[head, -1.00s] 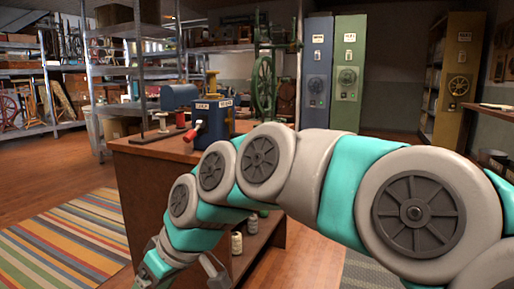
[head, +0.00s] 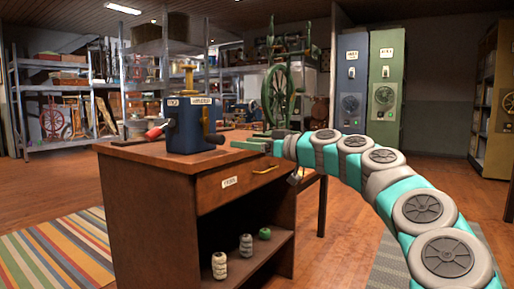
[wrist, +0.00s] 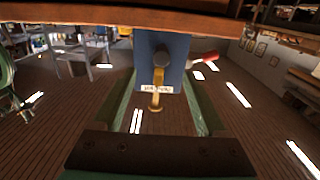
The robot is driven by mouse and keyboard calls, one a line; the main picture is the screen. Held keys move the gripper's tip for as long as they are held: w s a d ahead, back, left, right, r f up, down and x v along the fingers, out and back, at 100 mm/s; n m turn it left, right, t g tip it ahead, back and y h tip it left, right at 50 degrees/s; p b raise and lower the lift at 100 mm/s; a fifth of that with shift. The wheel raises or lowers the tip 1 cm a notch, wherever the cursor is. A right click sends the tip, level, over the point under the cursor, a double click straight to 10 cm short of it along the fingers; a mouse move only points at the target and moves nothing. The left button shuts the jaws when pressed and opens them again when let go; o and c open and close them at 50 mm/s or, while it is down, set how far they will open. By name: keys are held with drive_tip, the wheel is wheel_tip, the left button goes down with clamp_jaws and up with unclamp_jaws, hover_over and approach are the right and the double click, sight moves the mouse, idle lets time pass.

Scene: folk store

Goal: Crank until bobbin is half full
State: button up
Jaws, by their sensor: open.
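A blue winding machine (head: 185,125) stands on the wooden desk. A gold-coloured upright part (head: 190,80), perhaps the bobbin, tops it; its fill cannot be told. A red-handled lever (head: 155,131) sticks out at its left, and a dark knob (head: 215,138) at its right. My gripper (head: 240,146) is at desk height, to the right of the machine and apart from it. The wrist view is upside down; there my open, empty green fingers (wrist: 158,95) frame the blue machine (wrist: 172,76), with the dark knob (wrist: 161,58) between them and the red handle (wrist: 204,58) at the right.
The wooden desk (head: 150,153) has a drawer and an open lower shelf with several spools (head: 246,245). A green spoked wheel (head: 277,95) stands behind my gripper. Blue (head: 352,80) and green (head: 386,85) cabinets stand at the back right. Floor is clear at the left.

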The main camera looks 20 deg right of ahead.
sight(222, 139)
drive_tip(key=p+x, duration=0.2)
drive_tip(key=x, duration=0.6)
drive_tip(key=shift+a+r+p, duration=0.2)
drive_tip(key=shift+a+p, duration=0.05)
drive_tip(key=shift+p, duration=0.05)
drive_tip(key=shift+p+x, duration=0.6)
drive_tip(key=shift+x, duration=0.5)
drive_tip(key=shift+f, duration=0.2)
drive_tip(key=shift+w+b, duration=0.15)
drive_tip(key=shift+b, duration=0.4)
clamp_jaws()
